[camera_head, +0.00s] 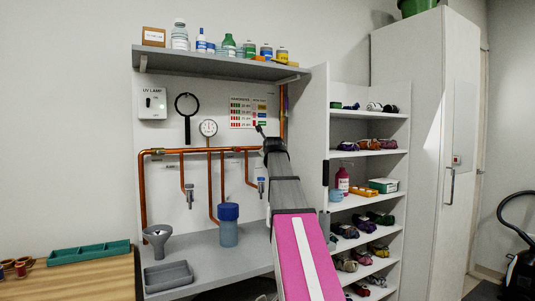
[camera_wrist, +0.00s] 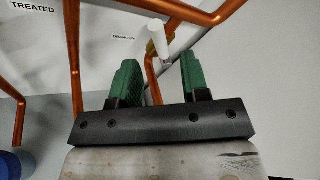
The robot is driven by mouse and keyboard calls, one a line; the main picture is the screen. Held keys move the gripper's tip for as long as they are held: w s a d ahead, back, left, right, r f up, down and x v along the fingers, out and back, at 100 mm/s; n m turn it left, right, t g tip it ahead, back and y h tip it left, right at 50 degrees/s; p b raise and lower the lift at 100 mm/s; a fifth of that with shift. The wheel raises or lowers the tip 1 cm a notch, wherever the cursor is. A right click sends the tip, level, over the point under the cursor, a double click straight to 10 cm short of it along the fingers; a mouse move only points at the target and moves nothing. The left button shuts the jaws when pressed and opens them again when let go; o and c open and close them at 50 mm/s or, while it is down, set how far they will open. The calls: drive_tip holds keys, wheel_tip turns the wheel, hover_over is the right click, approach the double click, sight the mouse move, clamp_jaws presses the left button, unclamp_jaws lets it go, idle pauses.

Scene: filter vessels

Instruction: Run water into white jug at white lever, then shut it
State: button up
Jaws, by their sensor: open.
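My gripper (camera_wrist: 161,72) is open, with a green finger on each side of the lever's line. The lever shows beyond and between the fingertips, and I see no contact. In the head view my arm reaches over the sink counter to the pipe wall and hides the gripper and the white lever. I cannot make out a white jug in either view.
A blue-lidded container (camera_head: 228,226), a grey funnel (camera_head: 157,239) and a grey tray (camera_head: 168,276) stand on the counter. Copper pipes (camera_head: 143,200) and small taps line the wall. A shelf (camera_head: 220,64) with bottles hangs above. An open rack (camera_head: 372,217) stands right of my arm.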

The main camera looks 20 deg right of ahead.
drive_tip(key=shift+v, duration=2.3)
idle(5.7)
